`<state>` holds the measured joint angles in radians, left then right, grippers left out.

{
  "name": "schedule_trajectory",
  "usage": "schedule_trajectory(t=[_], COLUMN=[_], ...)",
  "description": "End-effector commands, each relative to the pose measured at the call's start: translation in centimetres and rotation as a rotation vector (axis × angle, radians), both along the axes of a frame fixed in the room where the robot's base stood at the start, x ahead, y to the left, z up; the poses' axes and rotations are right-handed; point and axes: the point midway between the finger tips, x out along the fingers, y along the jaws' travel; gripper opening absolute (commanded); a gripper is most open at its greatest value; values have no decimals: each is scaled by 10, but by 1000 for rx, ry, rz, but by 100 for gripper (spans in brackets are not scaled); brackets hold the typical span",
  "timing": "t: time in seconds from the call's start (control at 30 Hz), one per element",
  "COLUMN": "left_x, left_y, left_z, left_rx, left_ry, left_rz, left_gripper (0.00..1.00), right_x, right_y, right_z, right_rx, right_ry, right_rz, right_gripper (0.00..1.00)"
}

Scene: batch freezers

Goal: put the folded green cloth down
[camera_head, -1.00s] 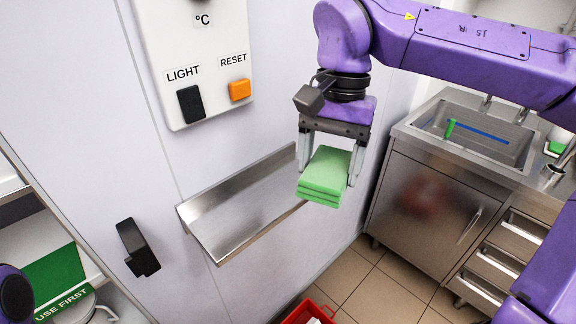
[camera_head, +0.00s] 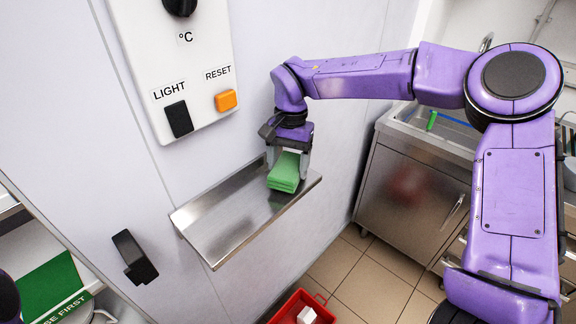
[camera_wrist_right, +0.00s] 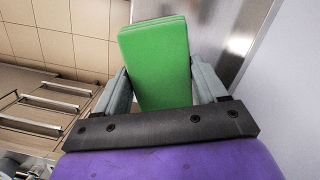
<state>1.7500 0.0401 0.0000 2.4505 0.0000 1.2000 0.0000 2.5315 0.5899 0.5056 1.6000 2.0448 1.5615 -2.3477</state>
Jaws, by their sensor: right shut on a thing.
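The folded green cloth (camera_head: 284,172) is a flat layered block at the right end of the steel wall shelf (camera_head: 222,214). My right gripper (camera_head: 288,168) is shut on the cloth from behind and above, one finger on each side. I cannot tell whether the cloth touches the shelf or hangs just over it. In the right wrist view the cloth (camera_wrist_right: 157,62) sits between the two grey fingers (camera_wrist_right: 162,88), with the shelf surface (camera_wrist_right: 226,30) beside it at the right. My left gripper is not in view.
The panel with the LIGHT switch (camera_head: 179,118) and orange RESET button (camera_head: 226,100) is on the wall above the shelf. A black door handle (camera_head: 134,257) is at lower left. A red crate (camera_head: 283,312) stands on the floor below. The shelf's left part is bare.

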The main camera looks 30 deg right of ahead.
Motion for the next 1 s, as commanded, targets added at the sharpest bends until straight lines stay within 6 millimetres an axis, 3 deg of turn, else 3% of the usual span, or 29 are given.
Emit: schedule_trajectory(t=[0.13, 0.47, 0.5, 0.57, 0.87, 1.0], left_x=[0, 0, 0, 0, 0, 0], left_y=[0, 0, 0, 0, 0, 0], left_z=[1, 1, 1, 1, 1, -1], left_rx=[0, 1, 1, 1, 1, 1], left_ry=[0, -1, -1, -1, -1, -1], left_rz=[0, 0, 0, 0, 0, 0], left_gripper=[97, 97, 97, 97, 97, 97], right_x=[-1, -1, -1, -1, -1, 2], right_y=[0, 1, 1, 0, 0, -1], right_z=[-17, -21, -21, -21, -20, -4], right_rx=[2, 3, 2, 1, 1, 2], right_ry=[0, 1, 1, 0, -1, -5], right_rz=[1, 0, 0, 0, 0, -1], right_gripper=[42, 42, 75, 94, 97, 97])
